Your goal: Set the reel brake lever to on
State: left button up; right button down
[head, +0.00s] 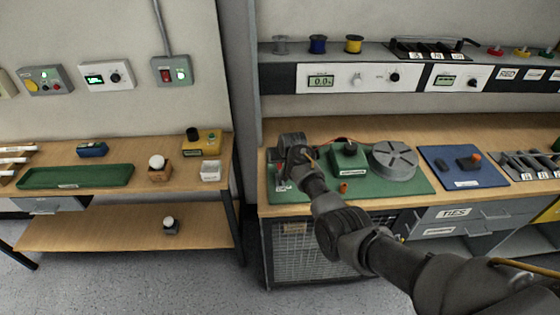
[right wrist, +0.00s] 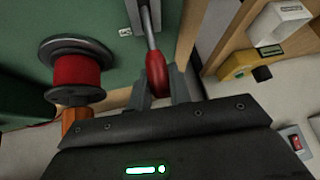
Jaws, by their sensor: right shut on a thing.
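The brake lever (right wrist: 150,38) shows in the right wrist view as a grey metal rod with a red grip (right wrist: 156,72) at its end. My right gripper (right wrist: 159,92) is shut on the red grip, one finger on each side. A reel of red wire (right wrist: 76,70) stands left of the lever, apart from it, above the green board (right wrist: 108,20). In the head view my right gripper (head: 292,148) is over the left end of the green board (head: 412,184) and hides the lever and reel. The lever's markings cannot be read. My left gripper is not in view.
A green block (head: 348,158) and a grey slotted disc (head: 394,160) stand on the board, right of my gripper. A blue mat (head: 455,180) lies farther right. A gap separates this bench from the left bench (head: 110,181), which holds a yellow box (head: 202,143).

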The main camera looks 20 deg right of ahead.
dwell(0.3)
jog(key=c, duration=1.3)
grip_release()
jog(key=shift+w+f, duration=0.1)
jog(key=shift+w, duration=0.05)
jog(key=v, duration=1.1)
jog(key=shift+b, duration=0.45)
jog(key=shift+f, duration=0.1)
